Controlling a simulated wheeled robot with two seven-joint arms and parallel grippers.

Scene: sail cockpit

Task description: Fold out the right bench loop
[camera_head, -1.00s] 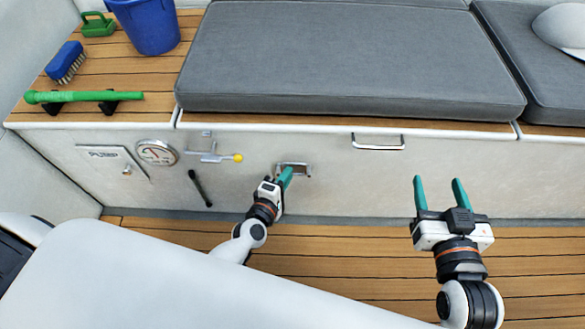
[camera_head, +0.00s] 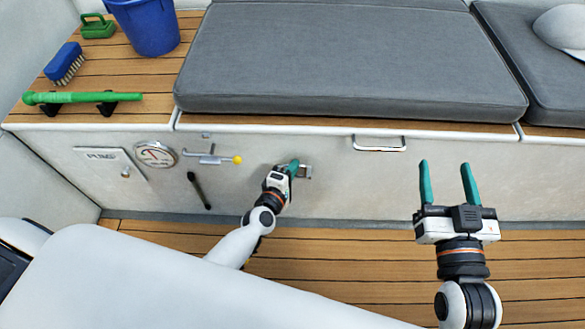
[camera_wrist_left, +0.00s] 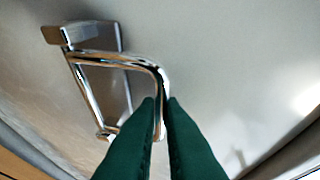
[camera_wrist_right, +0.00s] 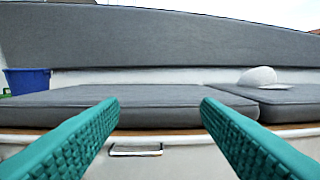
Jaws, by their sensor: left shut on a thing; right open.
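A chrome loop (camera_wrist_left: 158,70) hinged on a small plate (camera_wrist_left: 97,38) shows in the left wrist view, standing out from the bench front. In the head view its bracket (camera_head: 306,172) sits on the pale bench front, partly hidden by my left gripper. My left gripper (camera_head: 294,164) has its green fingers shut on the loop's outer bar; the fingertips (camera_wrist_left: 160,101) cover part of the bar. A second chrome loop (camera_head: 379,143) is higher and to the right, under the bench edge. My right gripper (camera_head: 445,164) is open and empty in front of the bench, right of both loops.
The front below the second loop is clear.

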